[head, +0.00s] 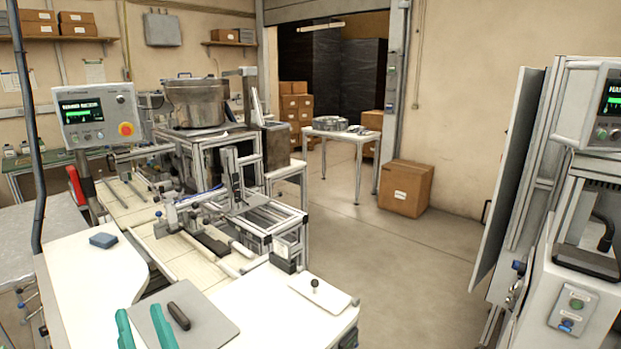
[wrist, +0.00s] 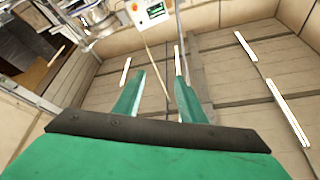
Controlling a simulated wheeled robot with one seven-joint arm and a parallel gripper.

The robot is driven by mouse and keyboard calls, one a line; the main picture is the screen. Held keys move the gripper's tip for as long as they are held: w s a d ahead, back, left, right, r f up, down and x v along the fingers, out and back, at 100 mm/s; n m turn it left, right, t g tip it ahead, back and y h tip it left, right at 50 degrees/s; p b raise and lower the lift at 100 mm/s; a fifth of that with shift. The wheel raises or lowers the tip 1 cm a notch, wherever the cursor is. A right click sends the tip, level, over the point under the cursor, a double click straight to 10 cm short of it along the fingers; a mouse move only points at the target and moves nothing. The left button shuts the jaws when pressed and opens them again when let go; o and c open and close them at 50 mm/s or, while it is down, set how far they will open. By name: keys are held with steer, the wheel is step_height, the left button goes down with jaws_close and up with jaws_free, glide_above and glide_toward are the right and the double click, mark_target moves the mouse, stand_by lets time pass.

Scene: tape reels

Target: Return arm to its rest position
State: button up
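My gripper (head: 143,326) shows at the bottom left of the head view as two teal fingers over a grey mat (head: 215,322). In the wrist view my gripper (wrist: 159,92) has its two green fingers apart, with nothing between them. The gripper is open and empty. The wrist view is tilted and looks across the room at panelled surfaces and light strips. The rest of my arm is out of the head view.
A dark oblong item (head: 178,316) lies on the mat close to the right finger. A blue block (head: 103,240) is on the white worktop (head: 90,270). A machine with a control panel (head: 98,115) stands beyond. A cardboard box (head: 405,188) sits on open floor.

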steer(key=s+d+f+m+t+h, duration=0.1)
steer(key=s+d+f+m+h, duration=0.3)
steer(key=d+f+h, duration=0.5)
steer(key=s+d+f+m+h, duration=0.35)
steer(key=d+f, duration=0.35)
steer(key=f, duration=0.6)
steer(key=s+d+f+n+g, duration=0.1)
steer(key=s+d+f, duration=0.3)
steer(key=s, duration=0.3)
steer(key=s+d+f+n+g+h, duration=0.1)
steer(key=s+d+f+n, duration=0.1)
steer(key=s, duration=0.5)
steer(key=s+d+f+n+g+h, duration=0.1)
steer(key=s+d+f+n, duration=0.1)
steer(key=s+d+f, duration=0.3)
steer(key=s+d, duration=0.2)
steer(key=s, duration=0.1)
steer(key=shift+f, duration=0.35)
